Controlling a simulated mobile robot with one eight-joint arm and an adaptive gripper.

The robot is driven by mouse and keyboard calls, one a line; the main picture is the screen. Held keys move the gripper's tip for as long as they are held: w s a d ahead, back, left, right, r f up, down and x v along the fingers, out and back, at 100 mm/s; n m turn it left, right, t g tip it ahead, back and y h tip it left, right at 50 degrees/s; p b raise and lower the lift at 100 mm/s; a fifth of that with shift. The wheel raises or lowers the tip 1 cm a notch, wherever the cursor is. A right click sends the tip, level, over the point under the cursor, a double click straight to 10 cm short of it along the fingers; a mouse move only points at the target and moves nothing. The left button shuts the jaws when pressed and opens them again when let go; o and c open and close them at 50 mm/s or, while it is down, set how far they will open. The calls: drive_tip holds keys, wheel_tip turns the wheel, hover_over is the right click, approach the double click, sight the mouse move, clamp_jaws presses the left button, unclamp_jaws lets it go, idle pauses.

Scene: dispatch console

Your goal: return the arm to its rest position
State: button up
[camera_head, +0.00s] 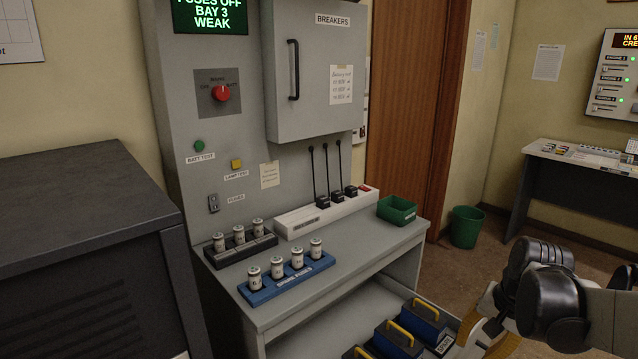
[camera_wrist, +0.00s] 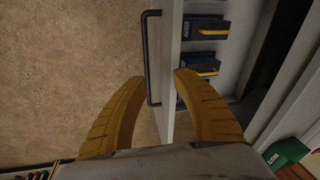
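My arm enters the head view at the lower right. My gripper (camera_head: 485,338) is partly cut off by the bottom edge, beside the open drawer. In the wrist view my gripper (camera_wrist: 157,78) shows two curved yellow-brown fingers, spread apart with nothing clamped between them. The drawer's white front panel (camera_wrist: 170,60) and its black bar handle (camera_wrist: 147,60) run through the gap between the fingers. Whether a finger touches the panel, I cannot tell.
The pulled-out drawer holds blue blocks with yellow handles (camera_head: 398,338). Above it, the grey console desk carries a blue fuse rack (camera_head: 290,283) and a green bin (camera_head: 397,209). A green wastebasket (camera_head: 466,227) stands on open brown floor behind my arm.

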drive_tip(key=s+a+r+n+t, duration=0.2)
drive_tip(key=s+a+r+n, duration=0.1)
drive_tip(key=a, duration=0.4)
drive_tip(key=s+a+r+n+t, duration=0.2)
drive_tip(key=s+a+r+n, duration=0.1)
drive_tip(key=s+a+n, duration=0.2)
drive_tip(key=s+a, duration=0.2)
drive_tip(key=a, duration=0.1)
drive_tip(key=shift+s+a+r+t+h, duration=0.15)
drive_tip(key=shift+s+a+t+h, duration=0.05)
drive_tip(key=shift+a+t+h, duration=0.1)
